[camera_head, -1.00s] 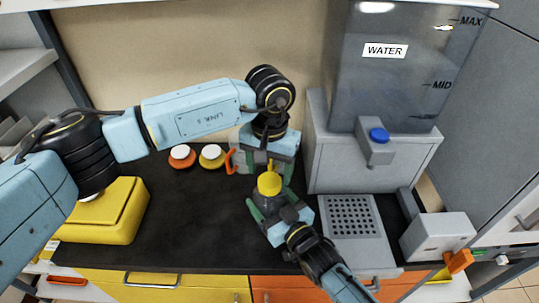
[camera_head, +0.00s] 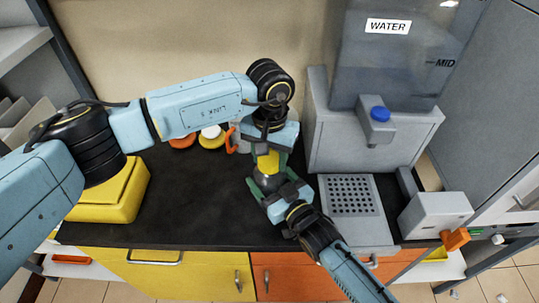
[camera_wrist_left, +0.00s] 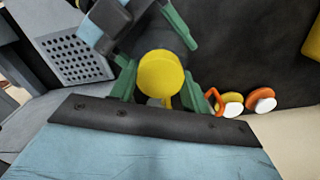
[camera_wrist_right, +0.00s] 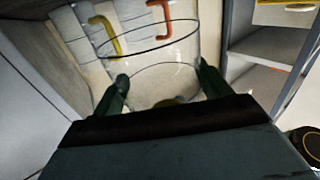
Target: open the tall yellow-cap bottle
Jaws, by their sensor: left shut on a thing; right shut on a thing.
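The bottle's yellow cap (camera_head: 268,161) is near the middle of the counter in the head view. It also shows large in the left wrist view (camera_wrist_left: 161,75). My left gripper (camera_head: 269,152) reaches down from the back, and its green fingers are shut on the cap's sides. My right gripper (camera_head: 268,187) comes from the front and is shut around the bottle's body below the cap. In the right wrist view the clear glass body (camera_wrist_right: 150,75) stands between the green fingers. The bottle's lower part is mostly hidden by the grippers in the head view.
A water dispenser (camera_head: 325,140) with a blue button (camera_head: 380,114) and a perforated tray (camera_head: 350,193) stands to the right. A yellow box (camera_head: 112,195) is at left. An orange handle (camera_head: 231,140) and small white-topped items (camera_head: 211,133) are behind. The left-centre counter (camera_head: 195,200) is clear.

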